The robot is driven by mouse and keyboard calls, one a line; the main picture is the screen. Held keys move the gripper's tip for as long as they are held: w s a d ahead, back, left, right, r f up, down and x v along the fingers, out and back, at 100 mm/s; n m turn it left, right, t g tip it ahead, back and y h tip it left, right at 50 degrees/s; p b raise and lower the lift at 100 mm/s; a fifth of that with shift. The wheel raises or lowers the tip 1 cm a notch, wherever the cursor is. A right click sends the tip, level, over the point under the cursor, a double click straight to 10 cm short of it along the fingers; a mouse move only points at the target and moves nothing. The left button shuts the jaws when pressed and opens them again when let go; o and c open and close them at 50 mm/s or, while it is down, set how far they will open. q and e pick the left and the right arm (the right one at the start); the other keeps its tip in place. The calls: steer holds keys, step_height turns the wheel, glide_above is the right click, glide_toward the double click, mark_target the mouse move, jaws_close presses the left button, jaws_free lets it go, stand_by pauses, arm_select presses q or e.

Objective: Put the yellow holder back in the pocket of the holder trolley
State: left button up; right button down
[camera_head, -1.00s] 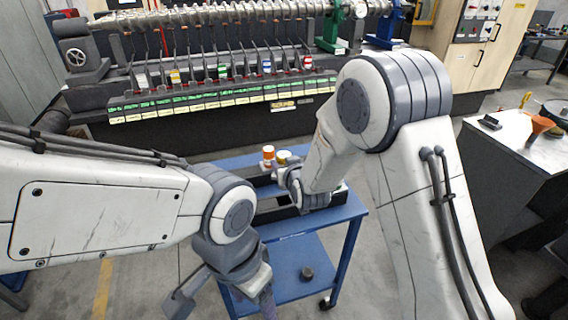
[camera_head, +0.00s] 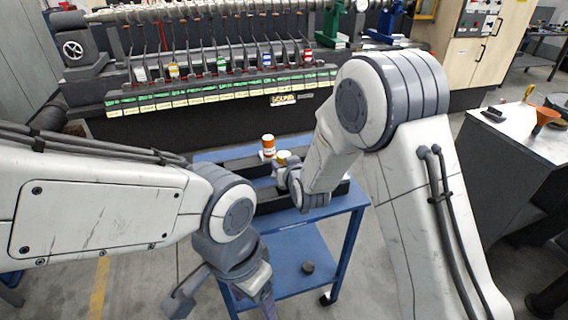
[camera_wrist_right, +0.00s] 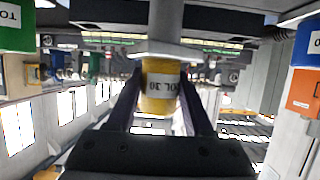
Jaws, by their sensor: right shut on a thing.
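The yellow holder (camera_head: 282,157) is gripped in my right gripper (camera_head: 283,172), above the blue holder trolley (camera_head: 335,208). In the right wrist view the yellow holder (camera_wrist_right: 160,82) is between the two fingers of the right gripper (camera_wrist_right: 160,110), with an upside-down label and a pale flange across it. My right arm hides part of the trolley top. The pocket under the holder is hidden, and I cannot tell whether the holder touches the trolley. My left gripper (camera_head: 222,292) hangs low in front of the trolley's left side; its jaw opening is unclear.
An orange-and-white holder (camera_head: 268,146) stands on the trolley just behind and left of the yellow one. A small dark round object (camera_head: 308,267) lies on the lower shelf.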

steer(key=shift+r+b, duration=0.15)
steer(key=shift+b, duration=0.4)
stand_by(1.4)
steer(key=shift+f+b, duration=2.9)
steer(key=shift+f, duration=0.2)
steer(key=shift+c, duration=1.1)
jaws_free()
steer(key=shift+f, duration=0.15)
steer(key=v, duration=1)
steer(key=shift+s+r+b, duration=0.2)
steer(key=shift+b, duration=0.2)
steer(key=shift+d, duration=0.1)
